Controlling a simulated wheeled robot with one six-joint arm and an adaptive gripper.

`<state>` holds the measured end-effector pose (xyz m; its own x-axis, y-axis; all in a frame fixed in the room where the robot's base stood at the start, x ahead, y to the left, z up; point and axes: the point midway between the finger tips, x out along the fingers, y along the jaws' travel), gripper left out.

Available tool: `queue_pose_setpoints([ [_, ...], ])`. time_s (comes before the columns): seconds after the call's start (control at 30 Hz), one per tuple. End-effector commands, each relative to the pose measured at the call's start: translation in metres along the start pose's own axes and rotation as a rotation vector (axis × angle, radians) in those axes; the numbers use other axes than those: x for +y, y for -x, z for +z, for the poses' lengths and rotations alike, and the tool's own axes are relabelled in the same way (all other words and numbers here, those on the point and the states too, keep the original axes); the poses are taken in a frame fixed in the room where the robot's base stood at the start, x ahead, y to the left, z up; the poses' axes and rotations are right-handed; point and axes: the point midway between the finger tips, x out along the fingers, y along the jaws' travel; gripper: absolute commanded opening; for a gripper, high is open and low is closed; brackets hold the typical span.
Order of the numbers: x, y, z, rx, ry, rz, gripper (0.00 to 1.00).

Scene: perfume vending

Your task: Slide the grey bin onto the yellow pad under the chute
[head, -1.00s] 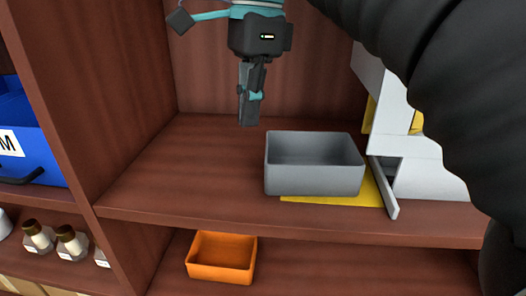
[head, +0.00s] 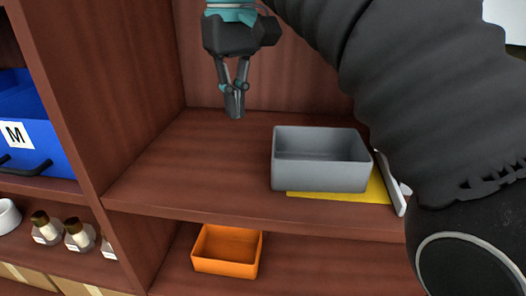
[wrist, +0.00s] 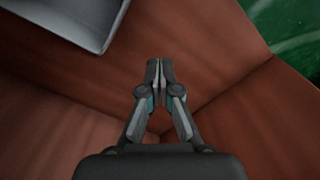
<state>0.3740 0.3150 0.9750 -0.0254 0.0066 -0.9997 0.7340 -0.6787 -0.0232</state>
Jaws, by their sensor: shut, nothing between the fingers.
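The grey bin (head: 320,172) is an open rectangular box, upright and empty, on the wooden shelf. It rests over part of the yellow pad (head: 360,193), which shows along the bin's front and right side. The chute is mostly hidden behind my arm; only a pale strip (head: 391,188) shows at the pad's right edge. My gripper (head: 235,113) is shut and empty, above the shelf to the left of the bin and apart from it. In the wrist view my gripper (wrist: 160,64) points at bare wood, with a corner of the grey bin (wrist: 92,45) at upper left.
An orange bin (head: 227,251) sits on the lower shelf. A blue bin marked M (head: 48,150) and several small bottles (head: 77,236) stand in the left compartment beyond the upright divider (head: 112,110). The shelf left of the grey bin (head: 190,165) is clear.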

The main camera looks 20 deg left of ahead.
Motion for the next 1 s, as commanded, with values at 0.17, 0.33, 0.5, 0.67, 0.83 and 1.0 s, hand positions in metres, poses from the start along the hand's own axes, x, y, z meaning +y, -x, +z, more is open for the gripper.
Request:
queue_pose_setpoints([
  [0.17, 0.003, 0.003, -0.001, 0.007, 0.294, 0.013, 0.00],
  [0.33, 0.004, 0.005, 0.000, 0.006, 0.573, 0.024, 0.00],
  [0.5, 0.005, 0.005, 0.000, 0.002, 0.797, 0.028, 0.00],
  [0.67, 0.005, 0.005, 0.000, 0.000, 0.908, 0.027, 0.00],
  [0.83, 0.005, 0.001, 0.000, 0.000, 0.934, 0.027, 0.00],
  [1.0, 0.005, -0.016, 0.001, -0.001, 0.932, 0.026, 0.00],
])
